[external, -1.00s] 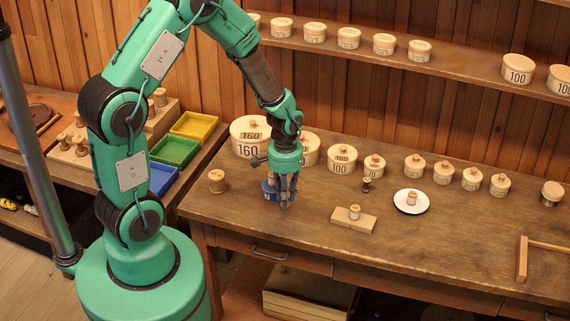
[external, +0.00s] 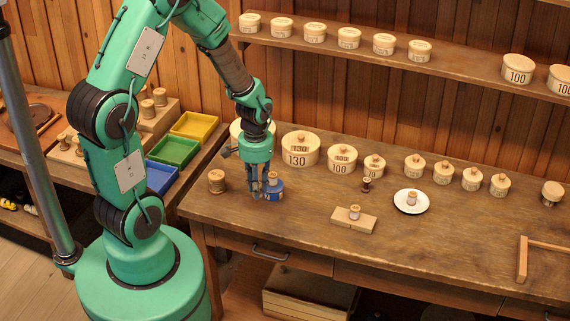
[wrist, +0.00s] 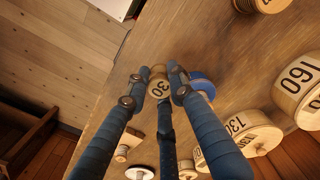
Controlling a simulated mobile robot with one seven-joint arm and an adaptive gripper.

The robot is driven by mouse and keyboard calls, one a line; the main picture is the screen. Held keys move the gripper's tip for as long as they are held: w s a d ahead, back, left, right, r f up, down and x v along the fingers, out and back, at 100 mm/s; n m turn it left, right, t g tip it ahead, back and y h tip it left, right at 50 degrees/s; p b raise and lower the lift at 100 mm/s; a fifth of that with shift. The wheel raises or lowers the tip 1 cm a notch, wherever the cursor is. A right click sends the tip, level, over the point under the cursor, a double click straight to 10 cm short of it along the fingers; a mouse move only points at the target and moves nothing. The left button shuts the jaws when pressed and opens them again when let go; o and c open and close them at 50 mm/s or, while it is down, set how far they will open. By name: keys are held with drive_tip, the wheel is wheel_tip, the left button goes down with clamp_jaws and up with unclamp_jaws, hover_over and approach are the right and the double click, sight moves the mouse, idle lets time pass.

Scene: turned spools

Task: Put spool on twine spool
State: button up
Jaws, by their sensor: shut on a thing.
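My gripper (external: 262,193) is low over the left part of the workbench. In the wrist view its fingers (wrist: 158,78) are shut on a small pale wooden spool (wrist: 158,88) with "30" on its end. In the external view I cannot clearly tell this spool from the fingers and what stands behind them. A blue round tin (external: 277,191) stands close to the right of the fingers, with a wooden knob-like spool (external: 272,177) above it. A larger spool wound with brown twine (external: 217,181) stands upright to the left, apart from my gripper; its edge shows in the wrist view (wrist: 258,4).
Round labelled boxes (external: 300,150) line the bench's back. A spool on a wooden block (external: 355,219), a dark small spool (external: 366,185) and a white plate (external: 424,203) with a spool lie to the right. The bench between gripper and twine spool looks clear.

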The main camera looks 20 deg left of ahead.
drive_tip(key=s+a+r, duration=0.2)
drive_tip(key=s+a, duration=0.3)
drive_tip(key=a, duration=0.3)
drive_tip(key=s+a+r, duration=0.2)
drive_tip(key=s+a, duration=0.3)
drive_tip(key=a, duration=0.3)
drive_tip(key=shift+n+p, duration=0.3)
drive_tip(key=shift+n, duration=0.1)
drive_tip(key=shift+r, duration=0.1)
drive_tip(key=b, duration=0.1)
hover_over(216, 174)
drive_tip(key=shift+f, duration=0.75)
drive_tip(key=shift+f+b, duration=0.45)
drive_tip(key=shift+f, duration=1.3)
drive_tip(key=shift+f, duration=0.15)
